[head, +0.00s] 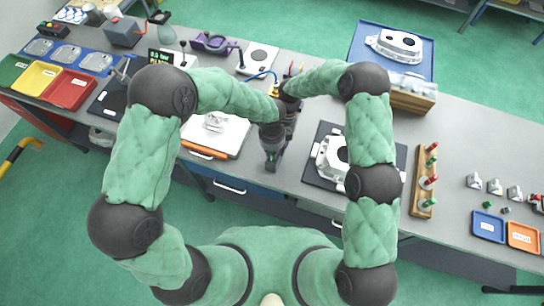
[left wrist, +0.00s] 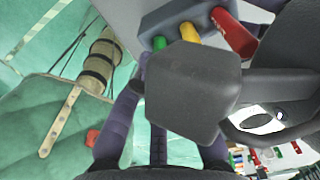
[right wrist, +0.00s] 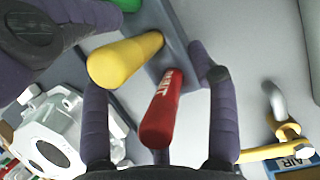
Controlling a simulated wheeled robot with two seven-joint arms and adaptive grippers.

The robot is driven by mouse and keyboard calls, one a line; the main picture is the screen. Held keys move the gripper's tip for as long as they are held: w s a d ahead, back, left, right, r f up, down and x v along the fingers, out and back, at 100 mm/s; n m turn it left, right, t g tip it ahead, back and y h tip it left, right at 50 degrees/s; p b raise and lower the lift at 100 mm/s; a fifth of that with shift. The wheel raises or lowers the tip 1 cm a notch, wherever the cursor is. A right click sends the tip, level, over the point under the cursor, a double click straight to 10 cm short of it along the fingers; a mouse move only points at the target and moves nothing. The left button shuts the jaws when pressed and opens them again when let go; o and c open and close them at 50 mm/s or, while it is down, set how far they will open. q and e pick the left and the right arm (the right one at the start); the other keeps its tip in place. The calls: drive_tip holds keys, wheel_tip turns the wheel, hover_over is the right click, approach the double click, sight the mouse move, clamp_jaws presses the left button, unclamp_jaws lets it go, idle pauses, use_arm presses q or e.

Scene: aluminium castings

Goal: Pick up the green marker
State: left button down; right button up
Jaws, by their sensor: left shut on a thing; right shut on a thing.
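The green marker (left wrist: 158,43) stands in a grey marker holder (left wrist: 222,8), beside a yellow marker (left wrist: 189,32) and a red marker (left wrist: 233,34). In the right wrist view the green marker (right wrist: 127,4) is cut by the top edge. My left gripper (left wrist: 178,100) has its fingers either side of a dark grey block that hides their tips; the block may be part of my other arm. My right gripper (right wrist: 152,72) has its fingers wide apart around the red and yellow markers, one finger against the holder's edge; its exact contact is unclear. Both arms cross closely in the head view.
A casting lies on a dark mat (head: 312,172) at the right. A wooden gauge rack (head: 418,190) stands further right. Red, yellow and green bins (head: 70,92) stand far left.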

use_arm(q)
drive_tip(key=shift+r, duration=0.15)
wheel_tip(320, 180, up, 10)
drive_tip(key=shift+f, duration=0.1)
use_arm(e)
drive_tip(key=o, duration=1.3)
drive_tip(key=v, duration=1.2)
drive_tip(key=shift+f, duration=0.1)
